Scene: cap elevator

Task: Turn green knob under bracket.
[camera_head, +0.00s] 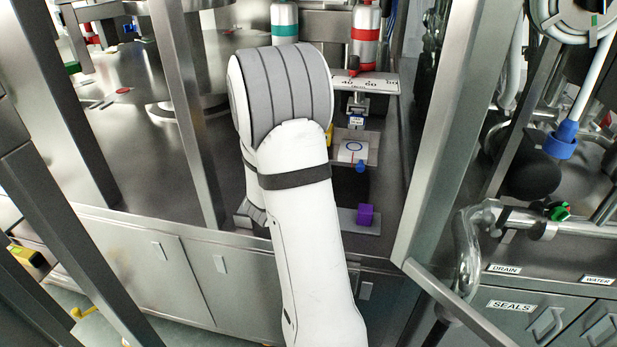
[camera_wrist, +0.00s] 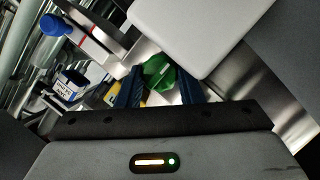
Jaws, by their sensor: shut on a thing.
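The green knob (camera_wrist: 159,72) shows in the wrist view between the two dark blue fingers of my gripper (camera_wrist: 160,88). My gripper is shut on it, and the fingers cover parts of its sides. In the head view my white arm hides my gripper and this green knob. A metal bracket plate (camera_wrist: 112,50) is close beside the knob in the wrist view. I cannot tell how far the knob is turned.
In the head view a blue knob (camera_head: 361,167) and a purple knob (camera_head: 365,214) sit on brackets just right of my arm. Bottles with a teal band (camera_head: 285,30) and a red band (camera_head: 366,34) stand behind. A metal frame post (camera_head: 452,130) rises at right.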

